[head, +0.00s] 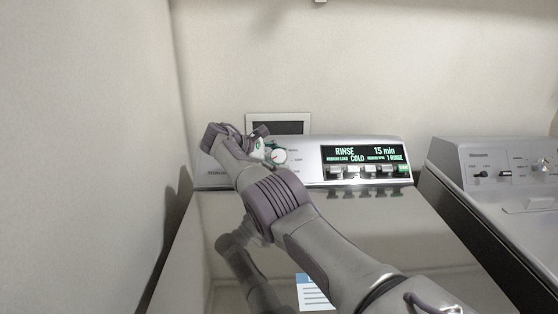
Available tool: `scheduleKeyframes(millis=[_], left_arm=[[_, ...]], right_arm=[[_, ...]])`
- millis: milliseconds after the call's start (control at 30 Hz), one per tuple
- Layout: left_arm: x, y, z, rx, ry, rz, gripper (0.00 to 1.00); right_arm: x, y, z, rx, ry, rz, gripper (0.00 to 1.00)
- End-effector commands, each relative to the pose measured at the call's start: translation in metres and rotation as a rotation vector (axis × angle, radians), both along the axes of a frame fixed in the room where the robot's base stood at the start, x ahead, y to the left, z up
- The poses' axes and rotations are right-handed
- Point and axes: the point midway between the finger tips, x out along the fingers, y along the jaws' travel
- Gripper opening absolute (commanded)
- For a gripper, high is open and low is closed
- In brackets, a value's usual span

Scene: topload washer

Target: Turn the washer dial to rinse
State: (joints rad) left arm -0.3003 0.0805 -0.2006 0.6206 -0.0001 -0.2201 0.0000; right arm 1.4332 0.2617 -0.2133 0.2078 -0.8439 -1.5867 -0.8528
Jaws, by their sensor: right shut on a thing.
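The washer (381,209) stands ahead with its lid closed, and its control panel runs along the back. The round white dial (279,156) with a red pointer is at the left part of the panel. The lit display (365,155) reads "RINSE", "15 min" and "COLD". My right arm reaches up from the lower right across the lid. My right gripper (262,147) is at the dial and shut on it; the arm and wrist hide part of the fingers and of the panel's left end. My left gripper is not in view.
A row of buttons (369,170) sits below the display. A second machine (492,166) with its own panel stands at the right. A wall rises close on the left, and a dark framed box (278,126) is on the back wall. A paper label lies on the lid.

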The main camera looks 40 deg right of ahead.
Motion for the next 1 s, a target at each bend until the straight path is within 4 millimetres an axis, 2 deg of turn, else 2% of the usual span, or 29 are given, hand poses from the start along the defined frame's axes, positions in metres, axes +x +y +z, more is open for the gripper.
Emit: scheduleKeyframes(millis=[433,467,600,867,1000], left_arm=[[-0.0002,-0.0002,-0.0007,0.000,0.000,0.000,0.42],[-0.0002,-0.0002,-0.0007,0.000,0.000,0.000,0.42],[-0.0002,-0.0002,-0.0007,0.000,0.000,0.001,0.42],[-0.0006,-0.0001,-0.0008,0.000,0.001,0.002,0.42],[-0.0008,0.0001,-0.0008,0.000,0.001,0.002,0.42]], right_arm=[[-0.0007,-0.0002,-0.0012,0.003,0.000,-0.004,0.20],[-0.0007,-0.0002,-0.0012,0.003,0.000,-0.004,0.59],[-0.0006,-0.0002,-0.0010,0.002,0.000,-0.004,0.81],[-0.0003,-0.0001,-0.0002,0.002,0.000,-0.002,0.81],[0.0018,0.0074,0.0039,0.001,-0.002,-0.001,0.81]])
